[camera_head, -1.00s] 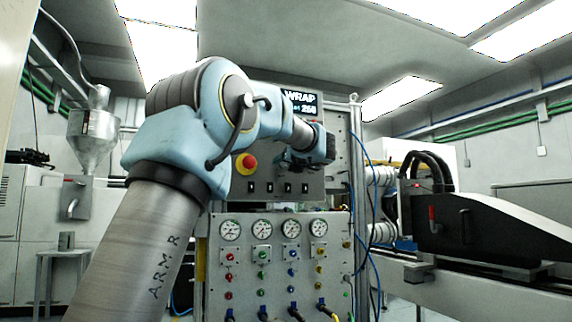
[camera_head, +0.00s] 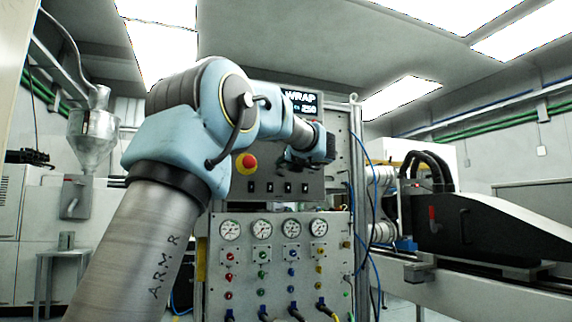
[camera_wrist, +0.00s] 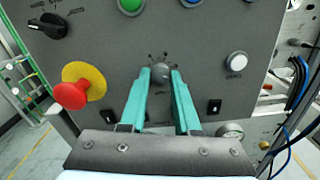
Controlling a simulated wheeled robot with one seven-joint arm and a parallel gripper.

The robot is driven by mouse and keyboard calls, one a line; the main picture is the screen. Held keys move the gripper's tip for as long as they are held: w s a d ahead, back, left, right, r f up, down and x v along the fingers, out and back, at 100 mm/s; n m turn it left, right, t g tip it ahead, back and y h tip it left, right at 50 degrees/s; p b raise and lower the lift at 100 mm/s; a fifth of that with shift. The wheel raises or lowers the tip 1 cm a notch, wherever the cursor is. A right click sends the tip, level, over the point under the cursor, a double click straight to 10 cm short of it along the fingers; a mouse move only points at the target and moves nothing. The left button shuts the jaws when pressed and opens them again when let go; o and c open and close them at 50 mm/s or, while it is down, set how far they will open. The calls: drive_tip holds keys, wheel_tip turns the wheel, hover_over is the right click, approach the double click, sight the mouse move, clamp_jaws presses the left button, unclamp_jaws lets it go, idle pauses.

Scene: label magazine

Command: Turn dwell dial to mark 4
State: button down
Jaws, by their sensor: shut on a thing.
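The dwell dial (camera_wrist: 161,73) is a small round dark-grey knob on the grey control panel, with short marks fanned around its upper side in the wrist view. The mark numbers are too small to read. My gripper (camera_wrist: 160,76) has its two teal fingers closed on the sides of this knob. In the head view my gripper (camera_head: 302,160) is at the upper panel, and my arm hides the dial there.
A red mushroom button (camera_wrist: 71,95) on a yellow disc is left of the fingers. A black rotary switch (camera_wrist: 48,26), a green button (camera_wrist: 131,5) and a white button (camera_wrist: 237,61) are nearby. Gauges (camera_head: 291,229) and hoses sit below. Blue cables (camera_head: 366,190) hang at the panel's right.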

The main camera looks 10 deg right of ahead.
drive_tip(key=n+b, duration=0.7)
drive_tip(key=n, duration=0.6)
drive_tip(key=shift+f+n, duration=0.15)
drive_tip(key=shift+n, duration=0.25)
drive_tip(key=shift+n+b, duration=2.8)
drive_tip(key=shift+n, duration=4.4)
